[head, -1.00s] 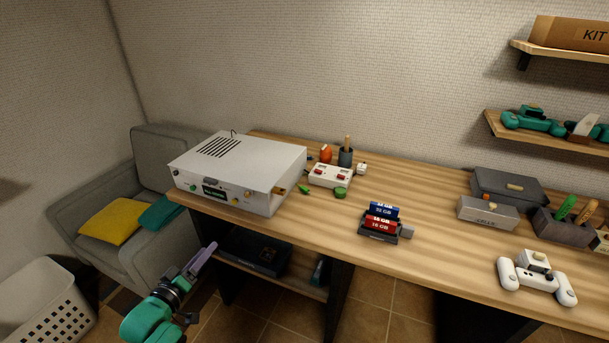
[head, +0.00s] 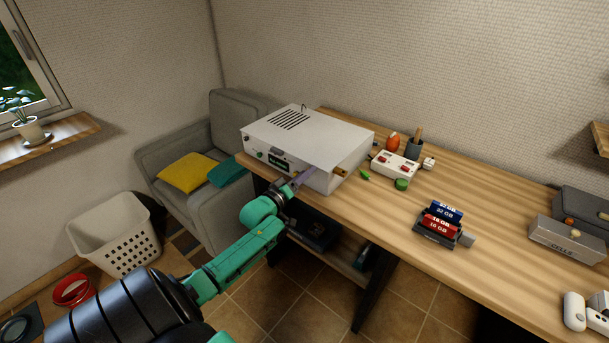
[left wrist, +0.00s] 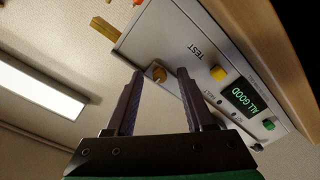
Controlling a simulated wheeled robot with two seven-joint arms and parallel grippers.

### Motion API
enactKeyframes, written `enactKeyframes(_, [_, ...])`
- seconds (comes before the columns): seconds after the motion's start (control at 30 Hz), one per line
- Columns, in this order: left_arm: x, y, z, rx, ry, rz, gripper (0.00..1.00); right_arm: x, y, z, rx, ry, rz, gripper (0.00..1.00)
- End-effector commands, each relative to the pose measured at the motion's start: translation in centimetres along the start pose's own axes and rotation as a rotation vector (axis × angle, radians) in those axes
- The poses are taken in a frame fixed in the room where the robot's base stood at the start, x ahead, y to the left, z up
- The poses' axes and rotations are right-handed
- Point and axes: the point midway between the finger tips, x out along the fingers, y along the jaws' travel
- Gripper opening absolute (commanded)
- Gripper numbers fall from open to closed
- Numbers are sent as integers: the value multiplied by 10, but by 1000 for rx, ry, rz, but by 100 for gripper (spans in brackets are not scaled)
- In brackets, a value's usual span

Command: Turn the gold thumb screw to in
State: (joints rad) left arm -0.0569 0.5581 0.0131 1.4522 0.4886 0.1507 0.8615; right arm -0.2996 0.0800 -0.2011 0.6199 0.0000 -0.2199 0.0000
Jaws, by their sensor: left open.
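The gold thumb screw (left wrist: 159,74) is on the front panel of the white box (head: 305,142), near the "TEST" label. In the left wrist view it shows between the tips of my left gripper (left wrist: 160,71), whose two fingers are apart. I cannot tell whether the fingers touch it. In the head view my left gripper (head: 299,181) is at the lower right of the box's front and hides the screw. The box's green display (left wrist: 244,99) reads "ALL GOOD". My right gripper is not in view.
A grey armchair (head: 170,157) is left.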

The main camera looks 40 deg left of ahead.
Motion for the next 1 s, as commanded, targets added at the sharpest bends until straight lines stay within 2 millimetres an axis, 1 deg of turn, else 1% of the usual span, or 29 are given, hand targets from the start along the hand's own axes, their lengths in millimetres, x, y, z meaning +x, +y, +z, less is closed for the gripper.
enactKeyframes(0.17, [0,0,0,1,0,0,53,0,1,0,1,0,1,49])
enactKeyframes(0.27, [0,0,0,1,0,0,19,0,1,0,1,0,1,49])
enactKeyframes(0.3, [0,0,0,1,0,0,4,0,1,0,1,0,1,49])
enactKeyframes(0.33, [0,0,0,1,0,0,0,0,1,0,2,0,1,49])
enactKeyframes(0.67, [0,0,0,20,0,1,0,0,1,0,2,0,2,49])
enactKeyframes(0.87, [0,0,1,93,2,3,0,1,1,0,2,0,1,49])
enactKeyframes(1.0, [0,-1,1,185,5,6,0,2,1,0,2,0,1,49])
